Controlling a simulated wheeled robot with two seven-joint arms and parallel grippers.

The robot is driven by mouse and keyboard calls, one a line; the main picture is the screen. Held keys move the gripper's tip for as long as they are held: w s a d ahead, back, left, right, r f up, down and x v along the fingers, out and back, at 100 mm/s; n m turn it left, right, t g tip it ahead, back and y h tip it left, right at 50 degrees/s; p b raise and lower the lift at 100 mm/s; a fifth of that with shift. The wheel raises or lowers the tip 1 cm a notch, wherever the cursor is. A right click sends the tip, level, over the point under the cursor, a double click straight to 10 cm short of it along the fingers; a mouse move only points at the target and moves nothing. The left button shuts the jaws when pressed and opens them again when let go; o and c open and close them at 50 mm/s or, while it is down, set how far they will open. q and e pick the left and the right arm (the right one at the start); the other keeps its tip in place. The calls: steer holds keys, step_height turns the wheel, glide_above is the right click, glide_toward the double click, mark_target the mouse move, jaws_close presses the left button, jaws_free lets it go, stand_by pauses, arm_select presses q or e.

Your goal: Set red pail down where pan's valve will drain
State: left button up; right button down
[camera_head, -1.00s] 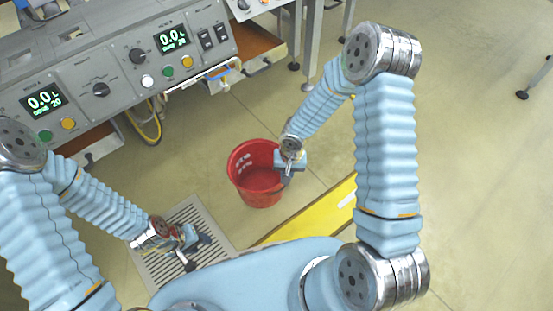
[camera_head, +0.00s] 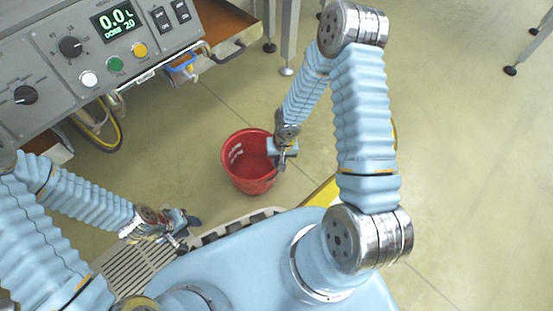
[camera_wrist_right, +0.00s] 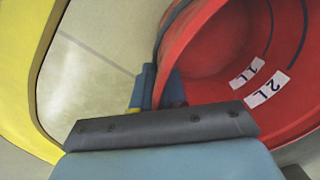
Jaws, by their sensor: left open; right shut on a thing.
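The red pail (camera_head: 250,178) is at the middle of the head view, above or on the beige floor; I cannot tell whether it touches it. My right gripper (camera_head: 280,158) is shut on the pail's right rim. In the right wrist view, the right gripper (camera_wrist_right: 158,95) pinches the rim of the pail (camera_wrist_right: 225,45), whose inside shows 1 L and 2 L marks and looks empty. My left gripper (camera_head: 188,225) is open and empty, over the floor grate at lower left. I cannot make out the pan or its valve.
A grey control bench (camera_head: 75,60) with a 0.0 display stands at upper left, with a yellow hose (camera_head: 112,135) below it. A floor grate (camera_head: 135,262) lies at lower left. A yellow curved part (camera_wrist_right: 18,70) is near the pail.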

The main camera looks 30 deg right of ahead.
steer(key=shift+w+d+f, duration=0.1)
steer(key=shift+w+d, duration=0.05)
steer(key=shift+w, duration=0.05)
steer(key=shift+f, duration=0.25)
steer(key=c, duration=1.2)
jaws_free()
steer(key=shift+s, duration=0.1)
steer(key=shift+r, duration=0.1)
